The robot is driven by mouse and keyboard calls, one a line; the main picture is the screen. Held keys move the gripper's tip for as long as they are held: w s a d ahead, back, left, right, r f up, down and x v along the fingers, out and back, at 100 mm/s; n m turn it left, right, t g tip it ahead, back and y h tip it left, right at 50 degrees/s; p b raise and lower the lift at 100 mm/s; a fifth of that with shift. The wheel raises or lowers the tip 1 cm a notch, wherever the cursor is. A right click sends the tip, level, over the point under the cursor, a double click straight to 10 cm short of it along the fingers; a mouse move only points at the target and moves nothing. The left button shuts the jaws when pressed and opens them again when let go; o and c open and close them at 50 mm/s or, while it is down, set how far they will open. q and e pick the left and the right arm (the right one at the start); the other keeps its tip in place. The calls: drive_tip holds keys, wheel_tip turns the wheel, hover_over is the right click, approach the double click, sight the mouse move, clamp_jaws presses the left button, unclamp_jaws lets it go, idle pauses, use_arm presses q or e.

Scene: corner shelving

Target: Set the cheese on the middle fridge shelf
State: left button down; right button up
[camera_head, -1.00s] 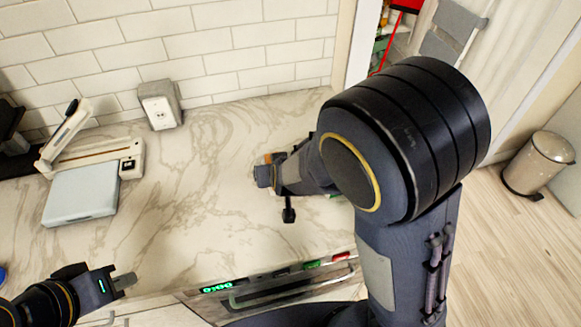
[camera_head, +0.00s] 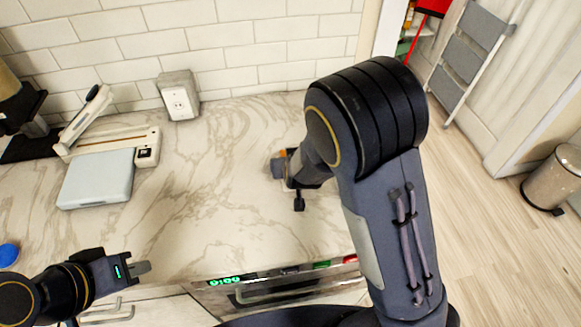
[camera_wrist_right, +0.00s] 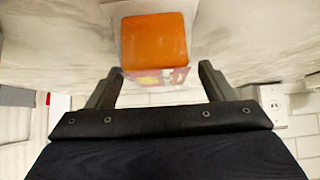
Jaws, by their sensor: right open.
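The cheese appears as an orange block with a printed side in the right wrist view (camera_wrist_right: 154,42). It lies on the marble counter (camera_head: 215,150). In the head view only a small orange patch shows beside my right gripper (camera_head: 290,185), mostly hidden by the hand. My right gripper (camera_wrist_right: 159,72) is open, its fingertips at either side of the near end of the cheese, with gaps visible. My left gripper (camera_head: 140,268) is empty over the front left of the counter; its finger spacing cannot be told from this side. The fridge and its middle shelf are not in view.
An oven front with a lit clock (camera_head: 226,281) is below the counter edge. A trash can (camera_head: 553,178) and step stool (camera_head: 466,55) stand at right. The counter's middle is clear.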

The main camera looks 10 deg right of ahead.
drive_tip(key=shift+c, duration=0.5)
drive_tip(key=c, duration=1.3)
